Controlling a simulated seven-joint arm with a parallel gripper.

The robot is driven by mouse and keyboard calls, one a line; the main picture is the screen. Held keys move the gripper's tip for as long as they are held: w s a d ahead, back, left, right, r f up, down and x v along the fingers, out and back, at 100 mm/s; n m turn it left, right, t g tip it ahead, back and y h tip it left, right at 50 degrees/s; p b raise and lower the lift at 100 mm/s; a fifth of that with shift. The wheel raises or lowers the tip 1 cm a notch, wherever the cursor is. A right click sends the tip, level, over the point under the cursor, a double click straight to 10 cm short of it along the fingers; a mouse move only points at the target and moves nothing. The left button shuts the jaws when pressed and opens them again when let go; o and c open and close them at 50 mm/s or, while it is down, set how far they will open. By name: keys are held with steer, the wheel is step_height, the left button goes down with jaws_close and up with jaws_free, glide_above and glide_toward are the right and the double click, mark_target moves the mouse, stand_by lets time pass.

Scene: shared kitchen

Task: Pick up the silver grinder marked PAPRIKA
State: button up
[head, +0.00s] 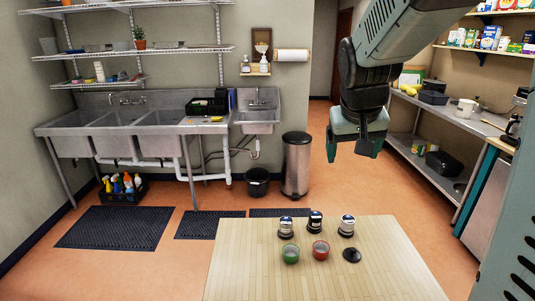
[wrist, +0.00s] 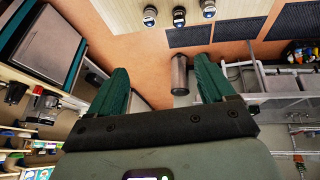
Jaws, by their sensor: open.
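Three small grinders with dark bases and pale labelled tops stand in a row on the wooden table: a left grinder (head: 286,227), a middle grinder (head: 315,222) and a right grinder (head: 347,227). The middle one looks darker. Their labels are too small to read, so I cannot tell which is marked PAPRIKA. They also show at the top edge of the wrist view as one grinder (wrist: 149,15), a second grinder (wrist: 179,16) and a third grinder (wrist: 208,9). My gripper (head: 351,148) hangs high, apart from the grinders. It is open, with nothing between its green fingers (wrist: 161,80).
A metal bin (head: 297,165) stands behind on the floor. Sinks (head: 110,130) line the back wall, and a steel counter (head: 440,130) runs along the right.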

mark_target(287, 222)
steer(key=w+a+f+n+y, duration=0.1)
steer(key=w+a+f, duration=0.2)
steer(key=w+f, duration=0.3)
steer(key=w+a+f+n+y, duration=0.1)
steer(key=w+f, duration=0.6)
steer(key=f, duration=0.9)
steer(key=w+a+f+n+y, duration=0.1)
steer(key=w+a+f+n, duration=0.1)
steer(key=w+a+f, duration=0.4)
step_height(287, 222, down, 5)
steer(key=shift+w+f+n+g, duration=0.15)
steer(key=shift+n+g, duration=0.15)
steer(key=shift+g, duration=0.1)
steer(key=shift+s+x, duration=0.15)
steer(key=shift+x, duration=1.35)
steer(key=shift+s+x, duration=0.15)
steer(key=shift+x, duration=1.35)
steer(key=shift+c, duration=0.4)
steer(key=c, duration=1.2)
